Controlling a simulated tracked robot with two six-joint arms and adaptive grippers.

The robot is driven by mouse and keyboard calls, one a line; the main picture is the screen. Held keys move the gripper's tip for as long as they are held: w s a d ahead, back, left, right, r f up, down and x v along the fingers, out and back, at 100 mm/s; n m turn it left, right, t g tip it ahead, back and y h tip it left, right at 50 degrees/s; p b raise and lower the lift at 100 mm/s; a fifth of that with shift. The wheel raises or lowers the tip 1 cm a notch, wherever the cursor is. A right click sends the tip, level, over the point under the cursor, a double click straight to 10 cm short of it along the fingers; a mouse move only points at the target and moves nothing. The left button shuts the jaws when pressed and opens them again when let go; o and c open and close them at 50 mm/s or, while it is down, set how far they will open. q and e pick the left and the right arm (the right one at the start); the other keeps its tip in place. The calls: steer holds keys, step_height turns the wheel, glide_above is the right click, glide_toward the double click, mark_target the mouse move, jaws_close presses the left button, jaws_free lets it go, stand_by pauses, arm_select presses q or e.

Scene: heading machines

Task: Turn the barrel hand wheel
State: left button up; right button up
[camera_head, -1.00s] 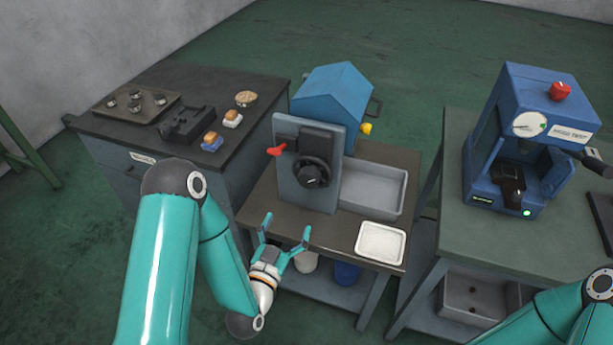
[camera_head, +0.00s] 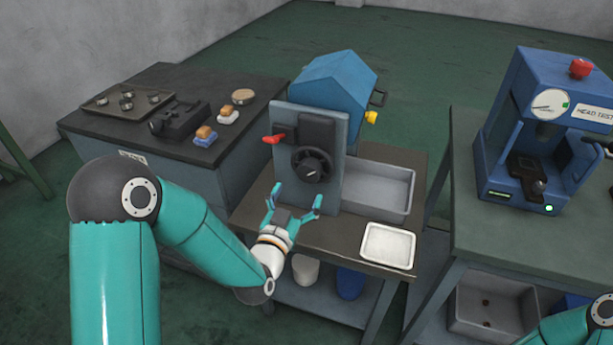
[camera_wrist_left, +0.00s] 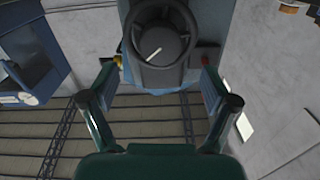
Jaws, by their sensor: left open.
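The barrel hand wheel (camera_head: 312,164) is a round black wheel with a white mark on its hub. It sits on the grey upright front plate (camera_head: 326,192) of a machine with a blue housing (camera_head: 336,84). My left gripper (camera_head: 296,195) is open and empty, just in front of the plate and below the wheel. In the left wrist view the wheel (camera_wrist_left: 161,42) is ahead, at the top between the spread fingers, with no finger touching it. My right gripper is not in view; only part of my right arm shows at the lower right.
A red lever (camera_head: 272,138) sticks out left of the wheel. A grey bin (camera_head: 378,191) and a white tray (camera_head: 388,245) stand right of the plate. A dark bench (camera_head: 150,160) is at left and a blue test press (camera_head: 547,125) at right.

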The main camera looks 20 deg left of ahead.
mark_target(307, 175)
arm_select(q)
steer(key=w+p, duration=0.2)
steer(key=w, duration=0.6)
steer(key=shift+w, duration=0.15)
